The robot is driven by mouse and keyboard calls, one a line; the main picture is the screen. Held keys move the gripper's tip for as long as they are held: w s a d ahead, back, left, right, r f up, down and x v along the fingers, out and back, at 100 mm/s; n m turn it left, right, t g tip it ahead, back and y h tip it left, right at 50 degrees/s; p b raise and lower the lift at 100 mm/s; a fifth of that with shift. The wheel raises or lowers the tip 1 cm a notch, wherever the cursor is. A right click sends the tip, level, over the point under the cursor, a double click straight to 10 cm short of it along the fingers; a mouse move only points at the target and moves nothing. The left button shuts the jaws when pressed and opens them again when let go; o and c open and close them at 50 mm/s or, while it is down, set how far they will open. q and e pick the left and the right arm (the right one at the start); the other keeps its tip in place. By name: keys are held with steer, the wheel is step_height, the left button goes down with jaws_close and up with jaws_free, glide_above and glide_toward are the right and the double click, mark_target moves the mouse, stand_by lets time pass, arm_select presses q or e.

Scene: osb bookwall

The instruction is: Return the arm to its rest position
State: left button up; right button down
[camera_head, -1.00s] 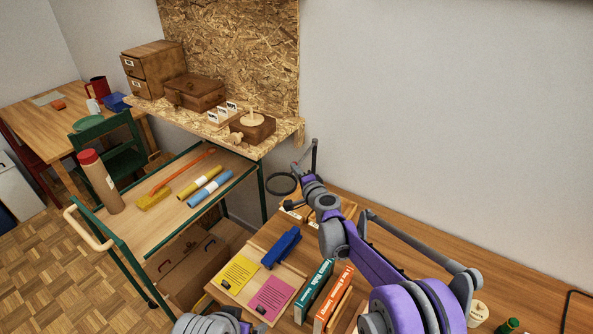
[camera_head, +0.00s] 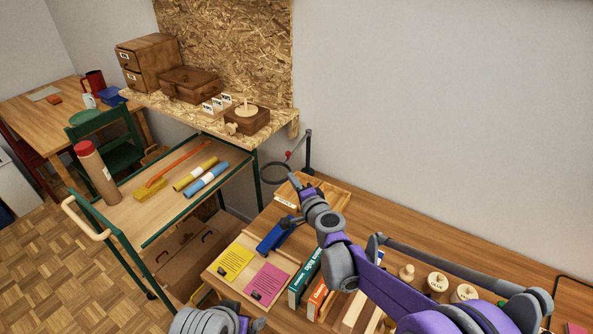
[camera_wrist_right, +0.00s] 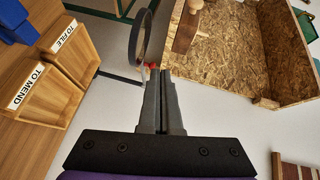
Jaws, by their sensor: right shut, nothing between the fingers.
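My right arm reaches in from the lower right over the desk (camera_head: 460,262). Its gripper (camera_head: 294,181) points away, towards the magnifier ring (camera_head: 264,174) at the far end of the desk. In the right wrist view the two grey fingers (camera_wrist_right: 161,80) lie together with nothing between them. The magnifier ring (camera_wrist_right: 136,40) and its red knob (camera_wrist_right: 152,66) show just beyond the fingertips; I cannot tell how near they are. Part of my left arm shows at the bottom edge, but its gripper does not show.
A wooden tray (camera_wrist_right: 52,92) labelled TO MEND and TO FILE lies beside the gripper. A blue stapler-like object (camera_head: 277,235), yellow (camera_head: 232,262) and pink (camera_head: 268,284) cards and upright books (camera_head: 306,276) are on the desk. A trolley (camera_head: 150,222) stands at the left.

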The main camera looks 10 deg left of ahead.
steer(key=s+d+r+n+g+h, duration=0.1)
steer(key=s+d+n+g, duration=0.15)
steer(key=s+d, duration=0.4)
steer(key=s+d+r+n+g+h, duration=0.1)
steer(key=s+d+r+n, duration=0.1)
steer(key=s+d+n, duration=0.45)
steer(key=s+d+f+g+h, duration=0.2)
steer(key=s+d+f, duration=0.3)
steer(key=s+d, duration=0.4)
steer(key=s+d+f+g+h, duration=0.2)
steer(key=s+d+f+h, duration=0.3)
steer(key=s+d, duration=0.4)
steer(key=s, duration=0.5)
steer(key=shift+s+f+n, duration=0.25)
steer(key=shift+s+n, duration=0.05)
steer(key=shift+s, duration=0.1)
steer(key=shift+a+g, duration=0.1)
steer(key=shift+g, duration=0.15)
